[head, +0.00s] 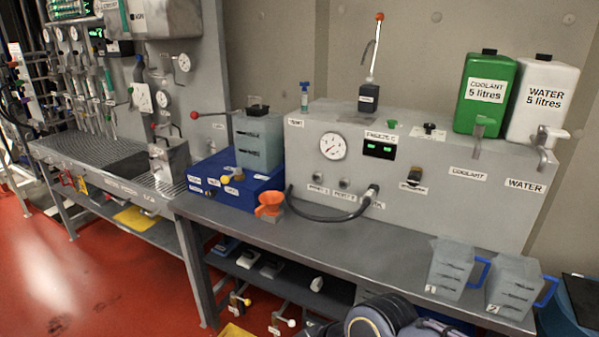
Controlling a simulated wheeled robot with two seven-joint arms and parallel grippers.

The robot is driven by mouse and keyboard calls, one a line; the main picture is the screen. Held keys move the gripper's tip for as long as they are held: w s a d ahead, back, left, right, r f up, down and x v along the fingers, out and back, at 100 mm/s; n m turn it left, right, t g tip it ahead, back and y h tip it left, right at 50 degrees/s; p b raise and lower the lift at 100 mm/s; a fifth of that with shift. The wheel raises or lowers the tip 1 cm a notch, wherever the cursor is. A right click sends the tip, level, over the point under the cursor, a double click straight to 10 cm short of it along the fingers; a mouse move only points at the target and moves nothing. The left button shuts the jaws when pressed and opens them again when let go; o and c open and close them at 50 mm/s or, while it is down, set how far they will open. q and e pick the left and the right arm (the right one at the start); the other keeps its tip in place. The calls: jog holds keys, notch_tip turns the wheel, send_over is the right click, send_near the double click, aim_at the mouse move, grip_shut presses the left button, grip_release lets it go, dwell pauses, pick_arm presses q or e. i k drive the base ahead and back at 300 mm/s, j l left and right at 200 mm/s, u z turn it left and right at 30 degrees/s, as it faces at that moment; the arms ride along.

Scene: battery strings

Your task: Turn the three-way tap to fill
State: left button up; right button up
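I cannot tell for certain which fitting is the three-way tap. A fitting with a dark handle (414,175) is on the front of the grey cabinet (470,213), with a small label (412,186) too blurred to read. A round gauge (333,146) and a green-lit display (379,150) are to its left. A black hose (330,219) runs from a connector (371,194) on the front down to the left. Grey taps stand out by the coolant can (486,92) and the water can (541,99). Neither gripper shows; dark rounded arm parts of mine are at the bottom.
Two grey jugs with blue handles (456,268) (513,284) stand at the bench's right front. A blue box (213,198) carries a grey container (258,140). An orange funnel (269,204) is beside it. The bench's middle front (390,250) is clear.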

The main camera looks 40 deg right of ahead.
aim_at(225, 178)
jog(key=z, duration=0.9)
jog(key=i+j, duration=0.1)
jog(key=i, duration=0.3)
jog(key=i+j+z, duration=0.1)
jog(key=i, duration=0.3)
jog(key=i+j, duration=0.15)
jog(key=i, duration=0.25)
jog(key=z, duration=0.05)
